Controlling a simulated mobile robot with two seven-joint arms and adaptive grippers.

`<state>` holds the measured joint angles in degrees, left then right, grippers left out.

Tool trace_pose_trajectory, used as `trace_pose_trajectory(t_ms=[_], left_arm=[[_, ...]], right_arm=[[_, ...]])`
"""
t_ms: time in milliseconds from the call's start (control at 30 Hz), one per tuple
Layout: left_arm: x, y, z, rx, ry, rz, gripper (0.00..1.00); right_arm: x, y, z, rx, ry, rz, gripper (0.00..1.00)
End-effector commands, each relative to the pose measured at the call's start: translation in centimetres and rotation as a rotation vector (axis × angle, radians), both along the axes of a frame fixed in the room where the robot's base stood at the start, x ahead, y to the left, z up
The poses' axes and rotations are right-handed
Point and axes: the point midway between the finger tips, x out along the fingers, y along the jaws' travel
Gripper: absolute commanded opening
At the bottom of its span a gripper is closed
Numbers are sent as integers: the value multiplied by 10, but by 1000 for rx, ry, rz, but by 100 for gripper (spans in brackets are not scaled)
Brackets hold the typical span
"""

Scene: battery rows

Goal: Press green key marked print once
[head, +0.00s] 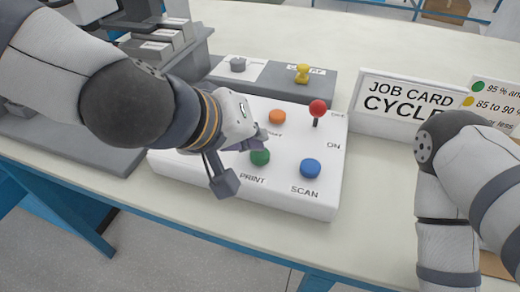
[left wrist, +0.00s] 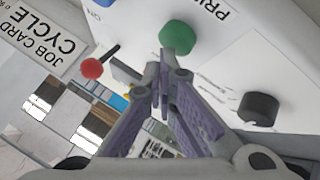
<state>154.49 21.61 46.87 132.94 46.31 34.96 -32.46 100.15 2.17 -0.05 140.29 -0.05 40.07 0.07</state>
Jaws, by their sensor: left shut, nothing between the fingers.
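The green key (head: 260,157) is a round button on the white control box (head: 235,190), with the word PRINT in front of it. It also shows in the left wrist view (left wrist: 177,37). My left gripper (head: 260,137) is shut and empty, its fingertips close behind the green key in the head view. In the left wrist view, the shut fingertips (left wrist: 163,80) point toward the box beside the key. I see a gap in that picture, but cannot tell their height above the box. My right gripper is not visible; only part of its arm shows.
The box also carries an orange key (head: 277,117), a blue SCAN key (head: 310,168), a red-knobbed lever (head: 317,108) and a black knob (left wrist: 258,109). Behind stands a grey box with a yellow knob (head: 302,73). A JOB CARD CYCLE sign (head: 393,103) is at right.

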Motion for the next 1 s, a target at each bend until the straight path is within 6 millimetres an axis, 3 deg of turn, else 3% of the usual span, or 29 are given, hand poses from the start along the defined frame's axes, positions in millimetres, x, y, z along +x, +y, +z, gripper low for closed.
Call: trace_pose_trajectory(t_ms=[1000], left_arm=[[0,0,-10,1,2,-1,0]], right_arm=[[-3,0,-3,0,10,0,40]])
